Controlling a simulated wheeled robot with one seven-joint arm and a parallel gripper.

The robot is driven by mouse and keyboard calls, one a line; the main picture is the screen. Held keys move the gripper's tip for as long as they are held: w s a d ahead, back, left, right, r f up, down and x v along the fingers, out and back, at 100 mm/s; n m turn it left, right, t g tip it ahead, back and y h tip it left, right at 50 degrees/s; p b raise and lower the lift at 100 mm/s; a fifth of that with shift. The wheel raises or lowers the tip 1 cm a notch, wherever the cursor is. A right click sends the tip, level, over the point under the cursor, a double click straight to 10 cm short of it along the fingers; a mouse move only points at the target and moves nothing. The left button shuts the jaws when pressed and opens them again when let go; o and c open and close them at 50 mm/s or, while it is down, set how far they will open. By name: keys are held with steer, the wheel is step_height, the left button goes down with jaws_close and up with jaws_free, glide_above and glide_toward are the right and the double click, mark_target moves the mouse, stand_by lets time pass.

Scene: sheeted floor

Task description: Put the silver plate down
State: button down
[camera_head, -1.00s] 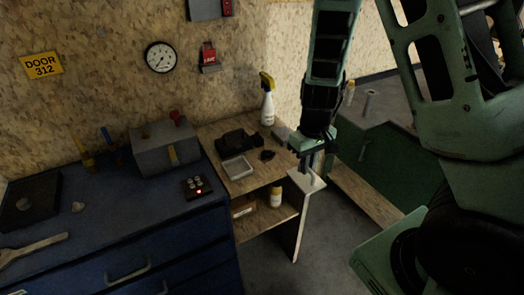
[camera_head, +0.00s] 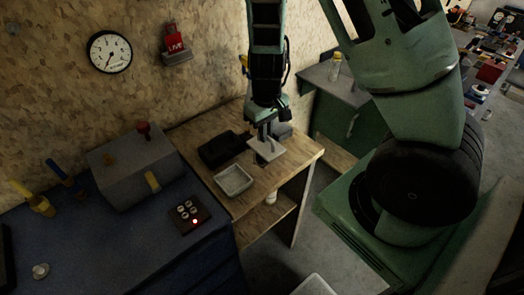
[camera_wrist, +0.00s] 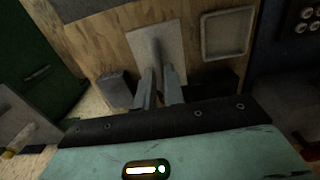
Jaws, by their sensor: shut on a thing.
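The silver plate (camera_head: 268,150) is a pale, flat, roughly square piece with an upright grip on it. My gripper (camera_head: 265,137) is shut on that grip and holds the plate flat at the right part of the wooden table top (camera_head: 210,203). A dark patch shows under its near side; I cannot tell whether the plate touches the wood. In the wrist view the plate (camera_wrist: 172,50) lies beyond my gripper's fingers (camera_wrist: 158,76), with the wood around it.
A shallow grey tray (camera_head: 233,181) stands left of the plate, with a black object (camera_head: 221,149) behind it. A button box (camera_head: 190,216) and a grey box (camera_head: 133,168) stand on the blue cabinet at left. Bare wood lies in front of the plate.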

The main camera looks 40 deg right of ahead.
mark_target(266, 145)
step_height(266, 145, down, 7)
steer(key=shift+r+b, duration=0.1)
steer(key=shift+b, duration=0.3)
steer(key=shift+f, duration=0.2)
steer(key=c, duration=1.5)
jaws_free()
steer(key=shift+r, duration=0.1)
